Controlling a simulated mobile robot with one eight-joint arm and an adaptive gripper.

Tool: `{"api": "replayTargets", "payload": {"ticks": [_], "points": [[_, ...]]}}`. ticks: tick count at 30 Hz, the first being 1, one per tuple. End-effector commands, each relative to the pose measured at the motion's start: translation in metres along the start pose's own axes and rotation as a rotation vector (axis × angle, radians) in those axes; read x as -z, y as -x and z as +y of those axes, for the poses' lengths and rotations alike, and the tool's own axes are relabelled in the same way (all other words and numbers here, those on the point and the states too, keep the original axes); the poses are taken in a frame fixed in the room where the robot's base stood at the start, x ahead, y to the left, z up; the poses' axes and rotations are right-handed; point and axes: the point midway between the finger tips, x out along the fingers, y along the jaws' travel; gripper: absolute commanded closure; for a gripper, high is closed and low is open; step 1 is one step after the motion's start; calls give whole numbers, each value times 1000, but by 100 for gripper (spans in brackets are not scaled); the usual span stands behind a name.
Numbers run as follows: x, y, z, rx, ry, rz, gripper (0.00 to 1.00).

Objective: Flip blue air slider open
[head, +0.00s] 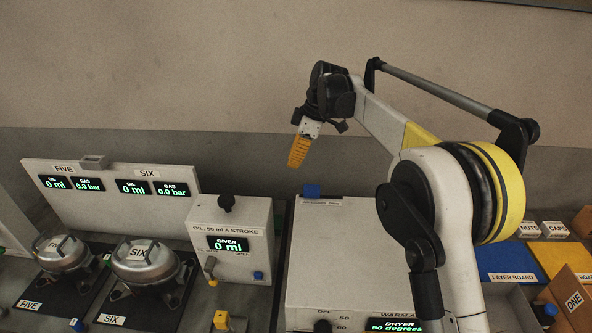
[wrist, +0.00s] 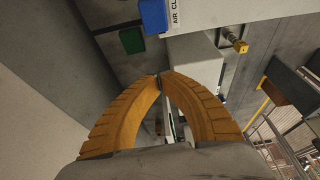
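The blue air slider (head: 312,190) is a small blue block at the back top edge of the white dryer box (head: 345,235). It also shows at the top of the wrist view (wrist: 153,15), beside a label that reads "AIR CL" before the frame cuts it off. My gripper (head: 298,155) hangs in the air above and a little left of the slider, apart from it. In the wrist view its yellow ribbed fingers (wrist: 162,77) meet at their tips with nothing seen held between them.
A green block (wrist: 132,40) sits close to the blue one. The oil box (head: 230,235) with a black knob stands left of the dryer. Two metal compressors (head: 146,262) stand further left. Layer boards (head: 513,262) lie at right. The air above the dryer is free.

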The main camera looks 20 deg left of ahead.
Motion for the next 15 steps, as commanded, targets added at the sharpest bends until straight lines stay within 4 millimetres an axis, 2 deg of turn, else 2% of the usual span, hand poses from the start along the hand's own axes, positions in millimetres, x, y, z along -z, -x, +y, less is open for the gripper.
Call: {"api": "replayTargets", "payload": {"ticks": [12,13,15], "points": [[0,-86,0,0,1,0,100],[0,-91,0,0,1,0,100],[-14,-82,0,-1,-3,0,100]]}}
